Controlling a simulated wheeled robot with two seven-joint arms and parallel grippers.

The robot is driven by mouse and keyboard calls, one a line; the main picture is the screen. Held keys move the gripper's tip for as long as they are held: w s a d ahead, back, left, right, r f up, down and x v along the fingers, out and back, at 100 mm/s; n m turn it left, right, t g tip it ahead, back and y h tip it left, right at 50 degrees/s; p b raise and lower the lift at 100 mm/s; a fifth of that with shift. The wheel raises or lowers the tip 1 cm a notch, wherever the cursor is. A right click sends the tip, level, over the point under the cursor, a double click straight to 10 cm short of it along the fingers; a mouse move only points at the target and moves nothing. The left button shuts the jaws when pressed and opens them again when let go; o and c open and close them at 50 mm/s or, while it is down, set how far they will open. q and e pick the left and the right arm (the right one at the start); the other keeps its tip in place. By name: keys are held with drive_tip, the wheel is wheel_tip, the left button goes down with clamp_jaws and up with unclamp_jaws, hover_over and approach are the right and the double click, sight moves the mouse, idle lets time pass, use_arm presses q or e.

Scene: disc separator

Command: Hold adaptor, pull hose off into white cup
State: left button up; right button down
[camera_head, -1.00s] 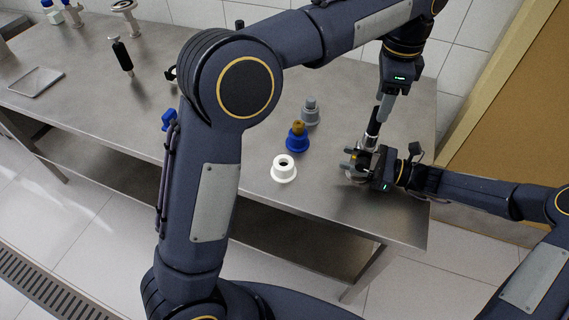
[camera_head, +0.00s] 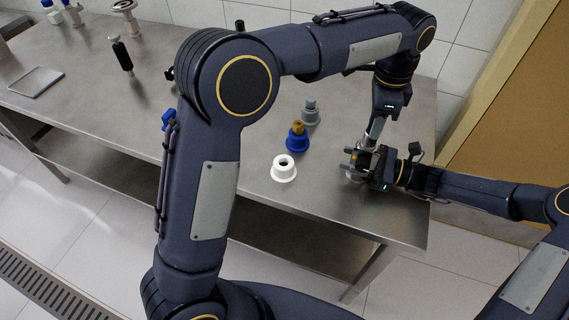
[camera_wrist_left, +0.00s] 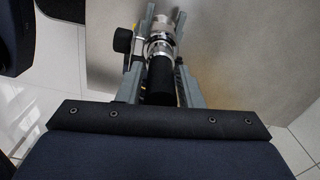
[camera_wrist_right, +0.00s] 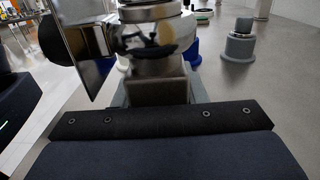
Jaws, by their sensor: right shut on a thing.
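My left gripper (camera_head: 370,141) points down from above, its fingers on either side of a black hose (camera_wrist_left: 160,82). In the left wrist view a narrow gap shows beside the hose, so the fingers look open. The hose joins a shiny metal adaptor (camera_wrist_left: 160,46). My right gripper (camera_head: 357,160) comes in from the right, shut on the adaptor, whose metal block (camera_wrist_right: 157,86) shows in the right wrist view. The white cup (camera_head: 284,169) stands upright near the table's front edge, left of the grippers. Its opening faces up and looks empty.
A blue cup (camera_head: 297,142) with a brown top and a grey cup (camera_head: 311,113) stand behind the white cup. A black-handled tool (camera_head: 122,55) and a flat tray (camera_head: 36,82) lie farther left. My left arm hides the middle of the table (camera_head: 85,105).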

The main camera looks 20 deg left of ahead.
use_arm(q)
clamp_jaws()
drive_tip(key=shift+r, duration=3.35)
drive_tip(key=s+a+f+m, duration=0.3)
drive_tip(key=a, duration=0.6)
drive_tip(key=s+a+f+m, duration=0.3)
drive_tip(key=a, duration=0.6)
drive_tip(key=shift+s+a, duration=0.3)
drive_tip(key=shift+s, duration=0.05)
drive_tip(key=shift+f, duration=0.1)
